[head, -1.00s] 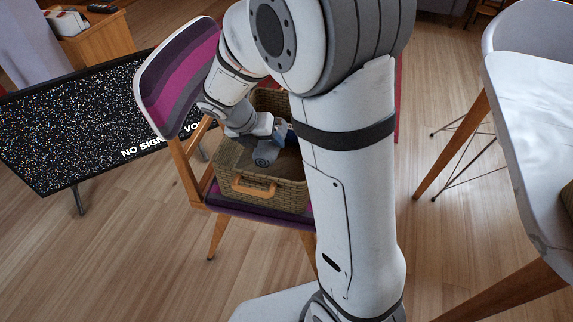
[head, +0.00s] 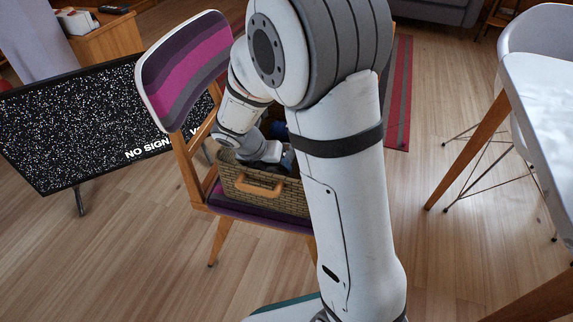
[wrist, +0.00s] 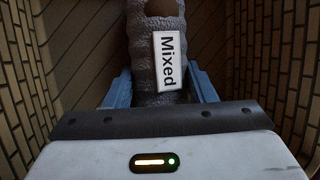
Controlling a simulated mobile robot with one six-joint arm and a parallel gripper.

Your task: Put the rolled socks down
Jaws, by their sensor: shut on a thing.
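The rolled socks (wrist: 147,50) show in the wrist view as a grey, bumpy roll, with a white label reading "Mixed" against them. My gripper (wrist: 161,88) is shut on them, with one blue finger at each side of the roll. In the head view my gripper (head: 287,160) is down inside a woven basket (head: 235,180), largely hidden by the basket's front wall and my arm. I cannot tell whether the roll touches the basket floor.
The basket stands on the seat of a chair with a purple striped back (head: 185,65). Its walls rise close on both sides in the wrist view. A television (head: 90,120) stands left; a white table (head: 550,100) stands right.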

